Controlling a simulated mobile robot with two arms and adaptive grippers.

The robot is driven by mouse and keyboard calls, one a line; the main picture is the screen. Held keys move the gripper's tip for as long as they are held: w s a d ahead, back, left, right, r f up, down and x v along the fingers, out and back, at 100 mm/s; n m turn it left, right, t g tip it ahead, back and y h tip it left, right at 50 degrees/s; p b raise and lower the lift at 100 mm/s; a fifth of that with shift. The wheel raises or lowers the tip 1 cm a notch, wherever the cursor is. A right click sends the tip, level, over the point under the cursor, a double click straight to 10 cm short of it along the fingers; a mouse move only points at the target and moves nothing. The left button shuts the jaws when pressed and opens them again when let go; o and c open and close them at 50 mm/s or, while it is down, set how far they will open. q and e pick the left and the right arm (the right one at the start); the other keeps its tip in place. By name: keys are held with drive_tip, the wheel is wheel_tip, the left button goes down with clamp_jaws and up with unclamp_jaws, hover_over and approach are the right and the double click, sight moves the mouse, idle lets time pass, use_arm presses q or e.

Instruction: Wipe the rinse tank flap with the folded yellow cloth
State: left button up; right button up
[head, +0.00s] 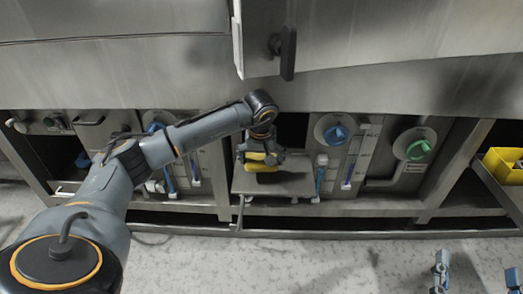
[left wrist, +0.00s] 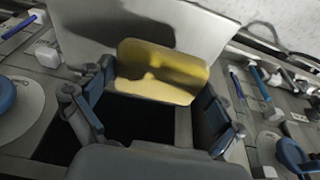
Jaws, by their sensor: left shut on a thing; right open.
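The folded yellow cloth (head: 263,164) is held in my left gripper (head: 261,155), over the grey metal flap (head: 290,186). The flap hangs open and juts out below a dark opening. In the left wrist view the cloth (left wrist: 160,72) spans between the two blue-padded fingers of my left gripper (left wrist: 155,90), with the flap (left wrist: 95,25) behind it. A dark shadow lies on the flap beside the cloth. I cannot tell whether the cloth touches the flap. My right gripper (head: 476,273) shows at the lower right of the head view, fingers wide apart and empty, over the floor.
A black handle (head: 288,52) hangs above. A yellow bin (head: 503,165) stands at far right.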

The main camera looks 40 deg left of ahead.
use_arm(q)
drive_tip(key=shift+r+p, duration=0.35)
drive_tip(key=shift+r, duration=0.15)
drive_tip(key=shift+r+p, duration=0.75)
drive_tip(key=shift+r, duration=0.15)
use_arm(e)
wheel_tip(320, 180, down, 10)
drive_tip(key=d+g+h, duration=0.1)
drive_tip(key=g+h, duration=0.1)
drive_tip(key=g, duration=0.4)
drive_tip(key=shift+s+d, duration=0.2)
drive_tip(key=shift+s, duration=0.25)
